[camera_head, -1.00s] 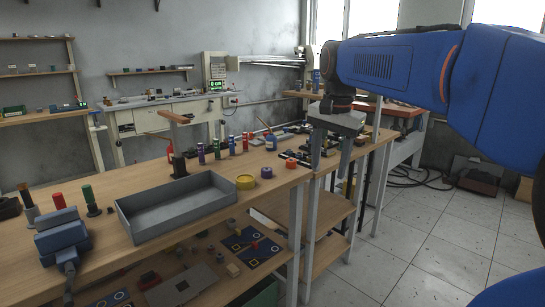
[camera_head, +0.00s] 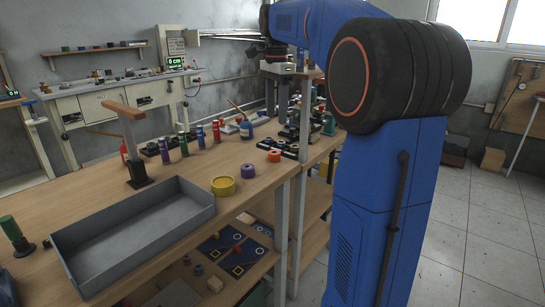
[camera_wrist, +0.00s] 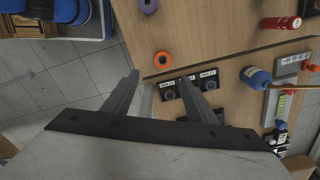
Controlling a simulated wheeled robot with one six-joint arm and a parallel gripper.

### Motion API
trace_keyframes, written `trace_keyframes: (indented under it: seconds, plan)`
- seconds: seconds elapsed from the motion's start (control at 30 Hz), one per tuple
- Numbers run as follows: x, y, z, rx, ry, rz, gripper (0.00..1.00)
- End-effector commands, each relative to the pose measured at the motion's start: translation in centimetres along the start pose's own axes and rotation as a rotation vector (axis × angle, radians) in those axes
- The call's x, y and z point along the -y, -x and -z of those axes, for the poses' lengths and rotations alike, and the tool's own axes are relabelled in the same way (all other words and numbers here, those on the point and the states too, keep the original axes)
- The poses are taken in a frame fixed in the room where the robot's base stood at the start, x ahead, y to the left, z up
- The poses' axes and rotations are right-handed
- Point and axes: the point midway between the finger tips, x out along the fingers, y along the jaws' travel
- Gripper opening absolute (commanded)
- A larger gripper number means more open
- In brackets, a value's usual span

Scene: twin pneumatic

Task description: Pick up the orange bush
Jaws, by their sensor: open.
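The orange bush (camera_head: 274,155) is a short ring with a dark centre, on the wooden bench top near its front edge. In the wrist view the orange bush (camera_wrist: 163,58) lies just beyond my fingertips, close to a seam in the bench top. My gripper (camera_head: 276,112) hangs over the far part of the bench, fingers pointing down. In the wrist view my gripper (camera_wrist: 160,77) is open, with nothing between its fingers. The bush is apart from both fingers.
Labelled black holders (camera_wrist: 168,92) sit close to the bush, by my right finger. A purple ring (camera_head: 248,171) and a yellow ring (camera_head: 223,186) lie nearer. A grey tray (camera_head: 75,252) stands at left. A blue bottle (camera_wrist: 256,77) is to the right.

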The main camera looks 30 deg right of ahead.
Motion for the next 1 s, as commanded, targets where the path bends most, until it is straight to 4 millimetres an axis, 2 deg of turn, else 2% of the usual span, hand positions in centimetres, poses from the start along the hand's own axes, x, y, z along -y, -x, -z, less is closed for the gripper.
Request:
trace_keyframes:
  seconds: [0.3, 0.4, 0.67, 1.0]
  plan:
    - [0.0, -5.6, -0.1, 0.0, 0.001, -0.001, 0.52]
    - [0.0, -6.8, 0.0, 0.0, 0.001, 0.0, 0.52]
    - [0.1, -8.3, -0.1, 0.0, 0.002, 0.0, 0.52]
    - [0.7, -12.4, -0.3, 0.0, 0.001, 0.0, 0.52]
